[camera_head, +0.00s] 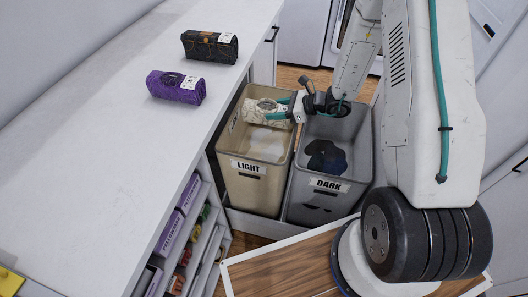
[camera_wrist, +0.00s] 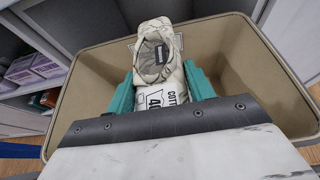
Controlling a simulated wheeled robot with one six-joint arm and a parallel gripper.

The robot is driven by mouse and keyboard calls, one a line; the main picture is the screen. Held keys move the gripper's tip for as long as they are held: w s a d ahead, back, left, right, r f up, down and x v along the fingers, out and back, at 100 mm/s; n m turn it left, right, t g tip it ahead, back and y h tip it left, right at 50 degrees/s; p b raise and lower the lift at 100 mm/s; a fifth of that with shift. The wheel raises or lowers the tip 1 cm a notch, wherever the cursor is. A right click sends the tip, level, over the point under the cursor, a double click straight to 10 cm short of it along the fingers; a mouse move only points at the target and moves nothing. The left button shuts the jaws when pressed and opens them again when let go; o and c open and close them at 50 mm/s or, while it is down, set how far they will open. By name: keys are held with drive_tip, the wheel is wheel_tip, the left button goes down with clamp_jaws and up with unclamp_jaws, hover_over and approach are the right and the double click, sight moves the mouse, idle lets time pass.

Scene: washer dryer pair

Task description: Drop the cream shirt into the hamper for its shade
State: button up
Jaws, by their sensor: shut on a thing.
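The cream shirt (camera_head: 262,111) is a rolled bundle with a white tag. It is held between the teal fingers of my gripper (camera_head: 285,110), over the upper part of the tan hamper labelled LIGHT (camera_head: 249,181). In the wrist view the shirt (camera_wrist: 157,60) sits between the two fingers of my gripper (camera_wrist: 160,88), with the tan hamper's walls (camera_wrist: 235,65) around and below it. The grey hamper labelled DARK (camera_head: 328,195) stands to the right of the tan one. My gripper's body hides part of the tan hamper's inside in the wrist view.
Pale cloth (camera_head: 265,143) lies inside the tan hamper and dark cloth (camera_head: 326,157) inside the grey one. A black roll (camera_head: 209,46) and a purple roll (camera_head: 176,87) lie on the white counter (camera_head: 110,140). Shelves (camera_head: 185,230) with boxes stand below the counter, left of the hampers.

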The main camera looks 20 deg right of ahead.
drive_tip(key=o, duration=1.2)
drive_tip(key=shift+d, duration=0.1)
drive_tip(key=v, duration=0.7)
drive_tip(key=shift+s+d, duration=0.3)
